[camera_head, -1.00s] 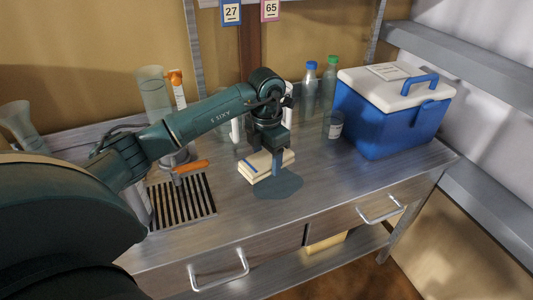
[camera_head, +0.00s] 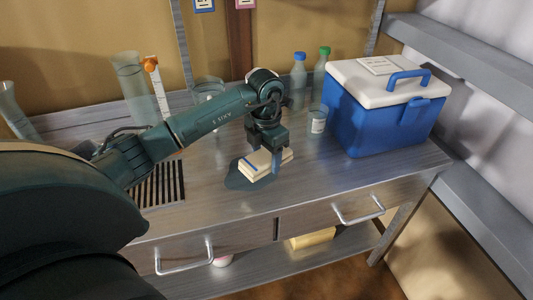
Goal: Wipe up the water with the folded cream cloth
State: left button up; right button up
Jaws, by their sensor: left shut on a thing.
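The folded cream cloth (camera_head: 268,166), with a blue stripe along one side, lies on the metal worktop under my left gripper (camera_head: 270,160). The left gripper points down and is shut on the cloth; one finger shows in front of it and the other is largely hidden. The water (camera_head: 236,180) is a dark flat puddle on the worktop. It shows to the left of and in front of the cloth, and the cloth covers part of it. My right gripper is not in view.
A blue cooler with a white lid (camera_head: 372,118) stands at the right. A glass beaker (camera_head: 317,122) and two bottles, blue-capped (camera_head: 298,82) and green-capped (camera_head: 320,72), stand behind the cloth. A slotted drain (camera_head: 160,185) lies left. The front worktop (camera_head: 340,175) is clear.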

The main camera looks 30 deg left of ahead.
aim_at(266, 182)
pick_arm(q)
notch_tip(266, 182, down, 6)
jog(key=b, duration=0.4)
jog(key=shift+r, duration=0.3)
jog(key=shift+a, duration=2)
jog(key=shift+a+f+b, duration=0.15)
jog(key=shift+a+b, duration=0.4)
jog(key=shift+a, duration=1.25)
jog(key=shift+a+f+b, duration=0.15)
jog(key=shift+a+b, duration=0.35)
jog(key=shift+a, duration=1.3)
jog(key=shift+d, duration=0.5)
jog(key=shift+d+f+p, duration=0.15)
jog(key=shift+d+p, duration=0.75)
jog(key=shift+d, duration=1.55)
jog(key=shift+d+f+p, duration=0.15)
jog(key=shift+d+p, duration=0.05)
jog(key=shift+d, duration=1.15)
jog(key=shift+d+f+p, duration=0.15)
jog(key=shift+d, duration=1.2)
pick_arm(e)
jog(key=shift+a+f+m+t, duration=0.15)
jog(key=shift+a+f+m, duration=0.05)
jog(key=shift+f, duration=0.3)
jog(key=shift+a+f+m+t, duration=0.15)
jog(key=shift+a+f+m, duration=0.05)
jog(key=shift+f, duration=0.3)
pick_arm(q)
jog(key=shift+s, duration=0.1)
